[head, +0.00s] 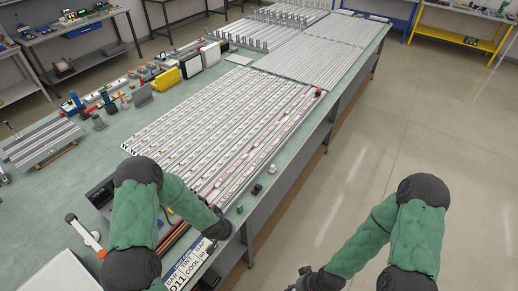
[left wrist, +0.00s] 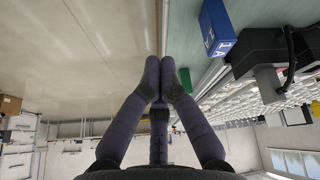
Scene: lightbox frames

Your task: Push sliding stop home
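My left gripper (head: 218,228) is low over the near right corner of the long workbench, beside a white printed label sheet (head: 188,262). In the left wrist view its dark fingers (left wrist: 160,75) come together at the tips with nothing visible between them. A lightbox frame of parallel aluminium rails (head: 215,125) lies on the bench. A small orange-red piece (head: 318,91) sits at the far end of the right-hand rail; I cannot tell whether it is the sliding stop. My right gripper (head: 306,282) hangs over open floor at the bottom edge, its fingers unclear.
A blue lettered block (left wrist: 217,28) and a green block (left wrist: 185,80) are near the left fingers. Tools crowd the bench's left side. Floor right of it is clear.

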